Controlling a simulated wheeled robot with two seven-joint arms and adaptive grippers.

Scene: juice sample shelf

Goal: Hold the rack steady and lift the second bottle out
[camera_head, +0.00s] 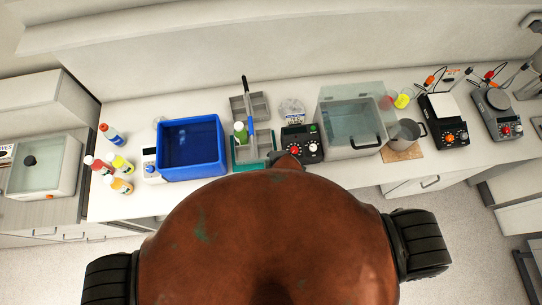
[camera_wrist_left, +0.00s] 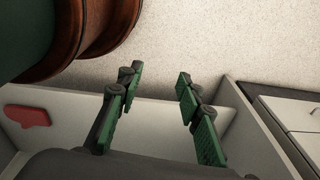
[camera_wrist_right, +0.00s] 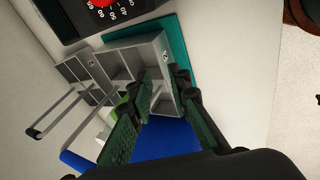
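The grey divided rack (camera_head: 262,149) stands on a teal mat (camera_head: 239,158) at mid-counter. In the right wrist view the rack (camera_wrist_right: 123,61) has several compartments. I cannot make out another bottle in the rack. My right gripper (camera_wrist_right: 161,73) is at the rack, fingers apart with a rack wall between them; contact is unclear. My left gripper (camera_wrist_left: 159,73) is open and empty, away from the rack, and hidden in the head view.
A blue tub (camera_head: 190,173) stands left of the rack, with several bottles (camera_head: 120,164) farther left. A black device with dials (camera_head: 303,146) and a clear-lidded bath (camera_head: 350,125) stand to its right. A tall grey holder (camera_head: 258,104) is behind the rack.

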